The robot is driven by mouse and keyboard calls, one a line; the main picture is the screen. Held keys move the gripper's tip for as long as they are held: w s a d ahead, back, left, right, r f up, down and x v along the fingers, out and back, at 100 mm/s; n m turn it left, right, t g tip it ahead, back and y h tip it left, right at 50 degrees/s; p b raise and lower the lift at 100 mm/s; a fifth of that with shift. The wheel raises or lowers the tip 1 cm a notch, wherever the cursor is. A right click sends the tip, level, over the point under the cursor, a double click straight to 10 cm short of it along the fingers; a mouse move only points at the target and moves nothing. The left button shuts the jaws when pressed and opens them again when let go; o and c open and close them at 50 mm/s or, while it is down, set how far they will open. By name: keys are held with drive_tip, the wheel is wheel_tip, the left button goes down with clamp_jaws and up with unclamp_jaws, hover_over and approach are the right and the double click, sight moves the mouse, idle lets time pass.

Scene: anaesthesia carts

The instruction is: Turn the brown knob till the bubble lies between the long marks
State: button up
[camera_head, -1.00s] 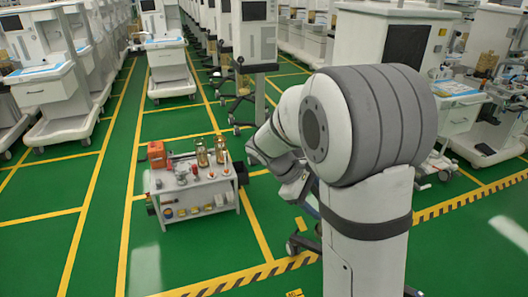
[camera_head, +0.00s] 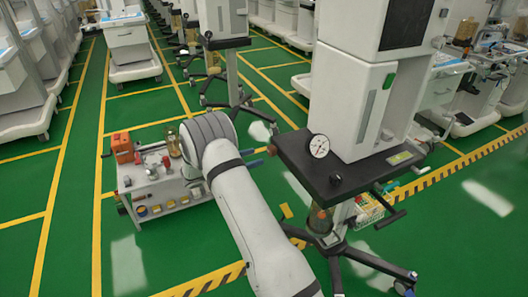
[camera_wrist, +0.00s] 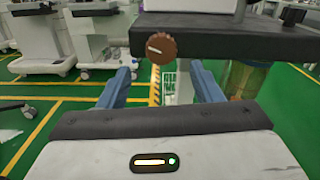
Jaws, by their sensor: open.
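The brown knob (camera_wrist: 161,47) shows in the wrist view on the front edge of a dark shelf (camera_wrist: 215,36). A pale line crosses its face, slightly tilted. My gripper (camera_wrist: 160,69) is open and empty, its two blue fingers to either side and short of the knob, not touching it. In the head view, the blue fingers of my gripper (camera_head: 262,157) are beside the left edge of the cart's dark shelf (camera_head: 300,158); I cannot make out the brown knob there. A small yellow-green strip (camera_head: 401,158) on the shelf may be the level; its bubble and marks are too small to read.
A round white dial (camera_head: 318,146) and a small black knob (camera_head: 335,180) sit on the shelf. A white cabinet (camera_head: 345,105) rises behind. A grey table (camera_head: 160,190) with several parts stands left of my arm. Green floor is open at lower left.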

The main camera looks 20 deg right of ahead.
sight(269, 153)
drive_tip(key=d, duration=0.6)
drive_tip(key=shift+d, duration=0.25)
drive_tip(key=c, duration=1)
drive_tip(key=shift+f+m+b, duration=0.1)
drive_tip(key=shift+m+b, duration=0.25)
drive_tip(key=shift+m, duration=0.05)
